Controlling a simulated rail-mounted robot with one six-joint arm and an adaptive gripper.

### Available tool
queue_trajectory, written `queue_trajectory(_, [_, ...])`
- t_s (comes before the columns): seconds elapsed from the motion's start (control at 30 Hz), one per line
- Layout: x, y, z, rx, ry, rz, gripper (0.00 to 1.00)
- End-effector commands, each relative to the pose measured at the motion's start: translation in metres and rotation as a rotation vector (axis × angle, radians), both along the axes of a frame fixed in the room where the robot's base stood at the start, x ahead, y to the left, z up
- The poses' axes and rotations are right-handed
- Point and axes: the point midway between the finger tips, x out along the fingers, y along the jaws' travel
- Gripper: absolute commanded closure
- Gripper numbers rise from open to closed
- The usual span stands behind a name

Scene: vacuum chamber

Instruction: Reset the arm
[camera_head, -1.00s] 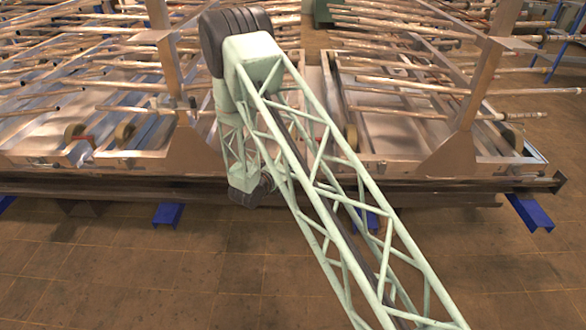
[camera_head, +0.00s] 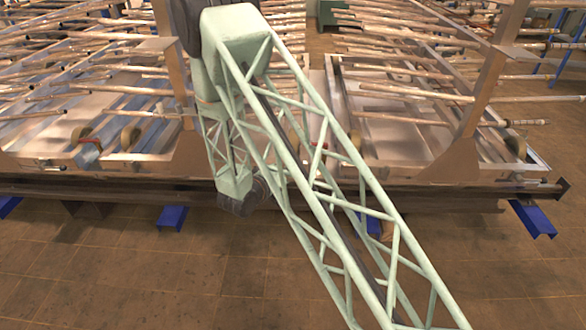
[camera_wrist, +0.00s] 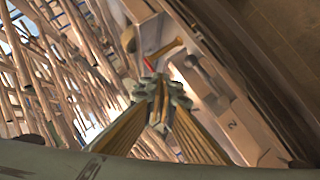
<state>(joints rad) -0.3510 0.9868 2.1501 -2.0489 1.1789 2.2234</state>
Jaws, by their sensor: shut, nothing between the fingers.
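My arm, a pale green lattice boom, crosses the head view from the lower right up to its dark elbow joint at the upper left. Its second lattice link hangs down from the elbow in front of the rack's front edge. My gripper (camera_wrist: 160,96) shows in the wrist view, its fingers shut together with nothing between them. It points at the metal rack, and no contact with it shows. In the head view the gripper cannot be made out.
A metal rack (camera_head: 400,128) with many long rods fills the background, with upright posts (camera_head: 482,85). A dark beam (camera_head: 420,192) runs along its front above blue feet (camera_head: 533,219). The brown tiled floor (camera_head: 110,275) in front is clear.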

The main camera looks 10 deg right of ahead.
Motion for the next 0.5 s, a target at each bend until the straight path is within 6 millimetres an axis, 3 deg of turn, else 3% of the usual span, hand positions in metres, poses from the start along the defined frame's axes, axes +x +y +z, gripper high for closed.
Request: queue_trajectory(0.5, [-0.006, 0.0024, 0.0036, 0.0, 0.0, 0.0, 1.0])
